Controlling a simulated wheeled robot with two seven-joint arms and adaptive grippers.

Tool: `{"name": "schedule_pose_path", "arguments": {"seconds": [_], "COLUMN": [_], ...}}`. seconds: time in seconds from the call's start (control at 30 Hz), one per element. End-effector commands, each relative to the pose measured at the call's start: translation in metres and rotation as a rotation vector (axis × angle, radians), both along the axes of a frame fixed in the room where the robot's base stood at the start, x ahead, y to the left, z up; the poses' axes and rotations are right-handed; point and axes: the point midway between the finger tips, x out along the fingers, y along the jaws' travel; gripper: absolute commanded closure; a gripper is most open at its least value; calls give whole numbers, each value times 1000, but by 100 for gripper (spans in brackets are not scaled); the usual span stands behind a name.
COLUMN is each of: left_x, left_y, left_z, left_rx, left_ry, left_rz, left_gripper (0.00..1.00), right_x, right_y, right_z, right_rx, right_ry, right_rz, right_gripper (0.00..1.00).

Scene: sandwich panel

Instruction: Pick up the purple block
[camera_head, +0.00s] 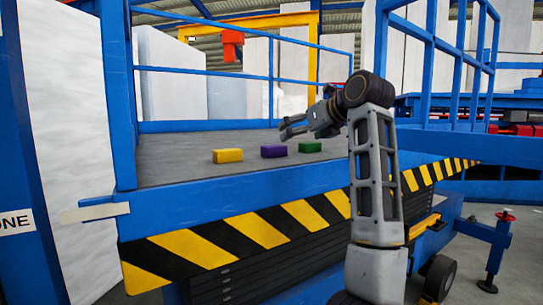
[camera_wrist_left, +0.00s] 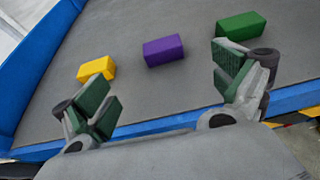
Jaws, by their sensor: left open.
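The purple block (camera_head: 274,151) lies on the grey platform between the yellow block (camera_head: 228,156) and the green block (camera_head: 310,147). In the left wrist view the purple block (camera_wrist_left: 163,50) lies ahead of the fingers, apart from the yellow block (camera_wrist_left: 97,68) and the green block (camera_wrist_left: 241,26). My left gripper (camera_head: 287,128) is open and empty, held in the air above the platform. In the left wrist view, its spread fingers (camera_wrist_left: 168,88) show nothing between them but platform surface. My right gripper is not in view.
The grey platform (camera_head: 180,172) has a blue front edge with black-and-yellow stripes below. Blue railings (camera_head: 205,70) stand around its back and sides. A blue post (camera_head: 118,100) rises at the left. The platform around the blocks is clear.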

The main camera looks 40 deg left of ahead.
Motion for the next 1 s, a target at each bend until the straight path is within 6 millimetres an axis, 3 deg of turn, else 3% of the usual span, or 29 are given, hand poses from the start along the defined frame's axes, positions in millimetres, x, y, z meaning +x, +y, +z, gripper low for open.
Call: {"name": "schedule_pose_path", "arguments": {"seconds": [0.47,1.0], "left_x": [2,19], "left_y": [6,61], "left_z": [-2,-26], "left_rx": [-2,-1], "left_ry": [1,0], "left_rz": [0,0], "left_gripper": [4,4], "right_x": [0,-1], "right_y": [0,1], "right_z": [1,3], "right_rx": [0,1], "right_ry": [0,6], "right_rz": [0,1], "right_gripper": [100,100]}}
